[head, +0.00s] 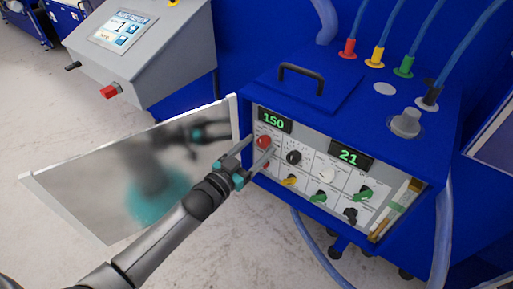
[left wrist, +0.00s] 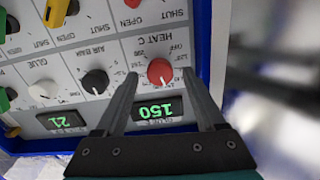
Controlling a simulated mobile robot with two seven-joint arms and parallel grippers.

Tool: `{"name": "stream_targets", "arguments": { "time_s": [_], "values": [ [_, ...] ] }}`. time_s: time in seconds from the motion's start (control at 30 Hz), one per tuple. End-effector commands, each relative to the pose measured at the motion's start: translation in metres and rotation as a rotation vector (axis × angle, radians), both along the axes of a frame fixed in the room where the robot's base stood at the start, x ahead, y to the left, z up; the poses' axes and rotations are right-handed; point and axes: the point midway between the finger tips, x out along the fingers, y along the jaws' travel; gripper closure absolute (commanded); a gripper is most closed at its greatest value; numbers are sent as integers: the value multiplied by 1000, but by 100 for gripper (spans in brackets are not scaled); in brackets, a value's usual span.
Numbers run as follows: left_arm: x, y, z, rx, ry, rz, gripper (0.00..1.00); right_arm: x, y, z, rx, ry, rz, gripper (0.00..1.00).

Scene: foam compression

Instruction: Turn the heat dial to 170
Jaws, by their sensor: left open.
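The heat dial is a red knob (head: 264,142) at the upper left of the blue machine's control panel (head: 318,172). The left wrist view also shows the red knob (left wrist: 160,72), upside down, under the label HEAT C. The heat display (head: 273,121) reads 150; it also shows in the left wrist view (left wrist: 156,111). My left gripper (head: 262,150) is open, with its fingertips at the red knob. In the left wrist view its fingers (left wrist: 163,75) lie on either side of the knob; I cannot tell if they touch it. My right gripper is not in view.
Beside the heat dial is a black knob (head: 294,157), then a white knob (head: 327,174). A second display (head: 351,156) reads 21. An open metal door (head: 130,170) stands left of the panel. A grey console (head: 140,50) is behind it.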

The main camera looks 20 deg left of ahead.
Motion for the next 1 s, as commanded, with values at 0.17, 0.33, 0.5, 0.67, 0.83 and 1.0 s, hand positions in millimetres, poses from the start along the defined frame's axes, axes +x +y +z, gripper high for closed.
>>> {"name": "stream_targets", "arguments": {
  "time_s": [0.17, 0.33, 0.5, 0.67, 0.83, 1.0],
  "values": [
    [1, -1, 0, 0, 1, 0, 29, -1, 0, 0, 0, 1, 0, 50],
    [1, 0, 0, 0, 1, 0, 36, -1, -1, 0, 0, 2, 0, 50],
    [1, 0, 0, 0, 1, 0, 55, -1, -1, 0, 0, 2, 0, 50],
    [1, 0, 0, 0, 1, 0, 74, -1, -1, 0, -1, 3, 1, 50],
    [1, 0, 0, 0, 1, 0, 93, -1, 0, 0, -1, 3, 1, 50],
    [1, 0, 0, 0, 1, 0, 100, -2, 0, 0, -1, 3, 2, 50]
  ]
}}
